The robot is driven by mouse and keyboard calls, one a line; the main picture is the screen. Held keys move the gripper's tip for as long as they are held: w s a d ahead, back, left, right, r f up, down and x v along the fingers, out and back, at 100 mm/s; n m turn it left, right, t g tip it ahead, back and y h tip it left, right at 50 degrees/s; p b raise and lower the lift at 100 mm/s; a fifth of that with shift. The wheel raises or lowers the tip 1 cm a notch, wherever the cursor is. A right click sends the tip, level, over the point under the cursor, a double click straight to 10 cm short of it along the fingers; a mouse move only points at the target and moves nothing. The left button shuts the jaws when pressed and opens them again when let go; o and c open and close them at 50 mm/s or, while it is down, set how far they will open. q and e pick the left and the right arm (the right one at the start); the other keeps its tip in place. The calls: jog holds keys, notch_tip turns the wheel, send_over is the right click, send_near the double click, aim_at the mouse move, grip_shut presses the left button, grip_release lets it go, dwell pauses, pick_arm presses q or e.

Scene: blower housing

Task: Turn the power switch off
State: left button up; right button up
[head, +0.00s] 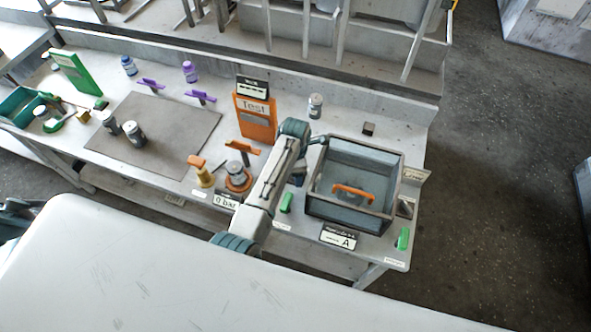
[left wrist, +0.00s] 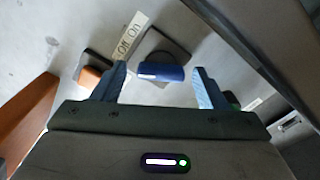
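In the left wrist view a blue switch handle (left wrist: 162,72) sits on a dark square base (left wrist: 172,44). A white label strip (left wrist: 130,36) reading "Off" and "On" lies beside it. My left gripper (left wrist: 159,78) is open, with one finger on each side of the blue handle and a visible gap to both. Whether the handle stands at on or off cannot be told. My right gripper is not in view.
A grey-framed tank (head: 316,206) with an orange handle (head: 352,191) stands right of the arm. An orange "Test" board (head: 256,118) stands left of it. The grey mat (head: 175,128) at left is mostly bare.

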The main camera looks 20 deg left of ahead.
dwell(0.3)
pick_arm(q)
notch_tip(320, 180, up, 11)
jog(key=b, duration=0.3)
jog(key=shift+f, duration=0.15)
dwell(0.3)
